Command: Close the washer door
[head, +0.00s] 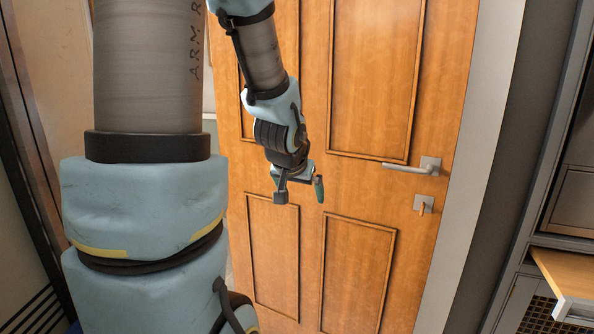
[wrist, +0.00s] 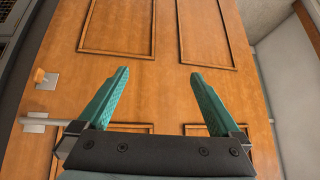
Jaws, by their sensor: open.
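No washer or washer door shows in either view. A panelled wooden door (head: 372,85) fills the middle of the head view, and its surface (wrist: 165,40) fills most of the wrist view. My gripper (head: 300,192) hangs in front of the door, left of its lever handle. In the wrist view my gripper (wrist: 160,75) has its two green fingers spread wide, with nothing between them. Whether the fingers touch the door is hard to tell; they appear apart from it.
The door's metal lever handle (head: 408,168) sits above a lock plate with a key (head: 424,204). At the right stands a grey cabinet (head: 578,200) with a wooden-topped part (head: 568,272) jutting out and a mesh panel (head: 540,312) below. A wall lies close on the left.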

